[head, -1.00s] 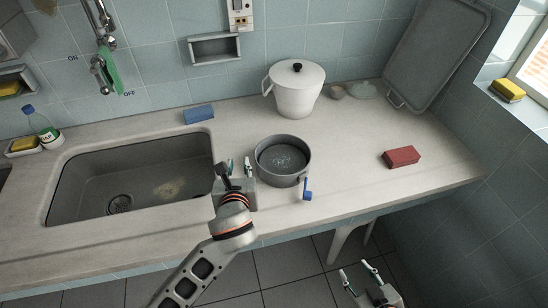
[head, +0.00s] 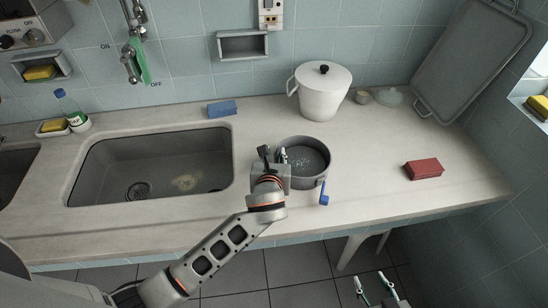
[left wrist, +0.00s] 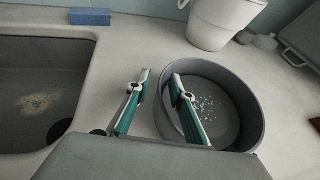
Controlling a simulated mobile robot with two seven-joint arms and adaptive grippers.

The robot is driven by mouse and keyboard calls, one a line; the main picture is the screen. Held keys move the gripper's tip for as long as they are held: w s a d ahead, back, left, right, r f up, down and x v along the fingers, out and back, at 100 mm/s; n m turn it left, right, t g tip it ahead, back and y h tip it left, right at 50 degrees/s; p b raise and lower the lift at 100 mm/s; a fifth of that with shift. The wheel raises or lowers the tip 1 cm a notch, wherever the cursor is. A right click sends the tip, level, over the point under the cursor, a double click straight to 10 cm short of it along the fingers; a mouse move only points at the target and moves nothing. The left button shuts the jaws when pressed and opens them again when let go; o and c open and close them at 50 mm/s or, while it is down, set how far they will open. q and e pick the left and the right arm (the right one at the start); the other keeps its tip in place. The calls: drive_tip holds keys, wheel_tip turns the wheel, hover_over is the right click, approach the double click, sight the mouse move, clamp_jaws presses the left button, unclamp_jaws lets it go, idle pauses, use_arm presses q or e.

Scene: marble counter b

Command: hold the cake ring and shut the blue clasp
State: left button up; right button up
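The grey cake ring (head: 312,179) stands on the marble counter beside the sink, with white specks visible inside it. The blue clasp (head: 324,194) sticks out from the ring's front right side. My left gripper (head: 283,156) is at the ring's left wall. In the left wrist view my left gripper (left wrist: 160,92) is open, one finger outside the cake ring (left wrist: 252,105) and the other over its inside. Whether either finger touches the wall I cannot tell. My right gripper (head: 372,283) is open and empty, below the counter's front edge.
A red block (head: 423,170) lies right of the ring, with bare counter between. A blue sponge (head: 222,108) lies behind the sink (head: 150,165). A white lidded pot (head: 322,95) stands behind the ring. A grey tray (head: 470,60) leans at the back right.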

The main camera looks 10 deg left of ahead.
use_arm(q)
drive_tip(key=shift+c, duration=0.3)
clamp_jaws()
idle(0.8)
